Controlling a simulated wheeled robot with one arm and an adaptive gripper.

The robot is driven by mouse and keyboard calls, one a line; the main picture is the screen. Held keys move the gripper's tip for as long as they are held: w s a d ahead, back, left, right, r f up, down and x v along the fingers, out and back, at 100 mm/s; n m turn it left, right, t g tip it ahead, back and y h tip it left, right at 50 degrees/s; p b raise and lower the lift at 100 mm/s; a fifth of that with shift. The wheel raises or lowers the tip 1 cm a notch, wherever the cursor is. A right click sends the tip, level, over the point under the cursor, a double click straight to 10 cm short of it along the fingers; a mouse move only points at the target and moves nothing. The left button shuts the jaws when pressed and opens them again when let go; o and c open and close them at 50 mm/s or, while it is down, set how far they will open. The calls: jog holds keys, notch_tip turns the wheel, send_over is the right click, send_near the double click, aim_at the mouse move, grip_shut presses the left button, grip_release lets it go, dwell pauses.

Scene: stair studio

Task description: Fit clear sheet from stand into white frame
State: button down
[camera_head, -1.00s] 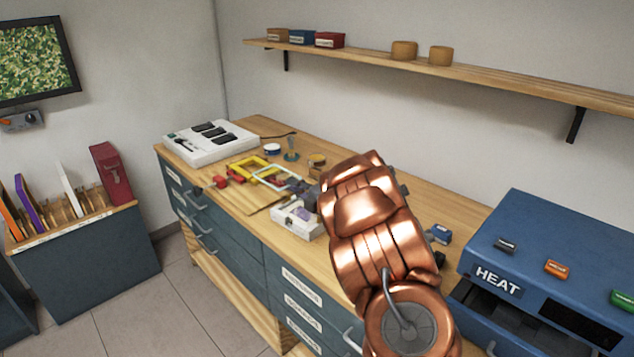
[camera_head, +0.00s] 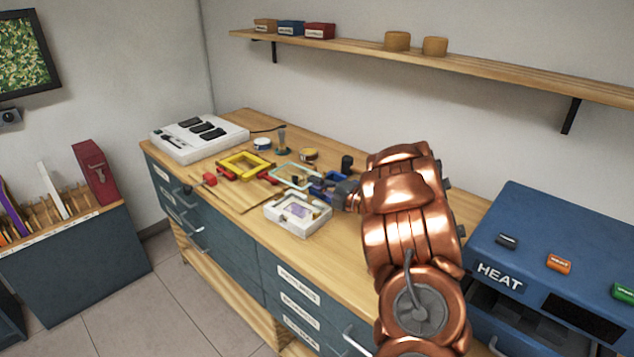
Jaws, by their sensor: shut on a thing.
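The clear sheet (camera_head: 283,184), a see-through square with a pale teal edge, shows over the bench between the yellow frame and my gripper. My gripper (camera_head: 306,182) is small and partly hidden beside dark and blue parts. It is shut on the clear sheet at its right side. The white frame (camera_head: 275,219), a white box-like piece with a purple patch inside its opening, lies on the bench just in front of and below the sheet. The sheet is apart from it. I cannot make out the stand for certain; blue parts (camera_head: 331,178) show near the gripper.
A yellow frame (camera_head: 228,163) and red pieces (camera_head: 209,179) lie left of the sheet. A white device (camera_head: 170,150) stands at the bench's far left. Small jars (camera_head: 262,144) stand behind. A blue HEAT machine (camera_head: 540,235) stands at right. A wall shelf (camera_head: 480,67) runs above.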

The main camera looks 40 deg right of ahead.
send_over(318, 216)
jog(key=shift+w+d+f, duration=0.1)
jog(key=shift+w+f, duration=0.1)
jog(key=shift+f, duration=1)
jog(key=shift+w+f, duration=0.2)
jog(key=shift+f, duration=1)
notch_tip(318, 216, down, 3)
jog(key=b, duration=0.4)
jog(key=shift+f+b, duration=0.2)
jog(key=shift+b, duration=0.2)
jog(key=shift+s+f+b, duration=0.25)
jog(key=shift+f+b, duration=0.2)
jog(key=shift+b, duration=0.25)
jog(key=c, duration=1.2)
grip_release()
notch_tip(318, 216, up, 9)
jog(key=p, duration=0.1)
jog(key=shift+w+f, duration=0.1)
jog(key=shift+p, duration=0.3)
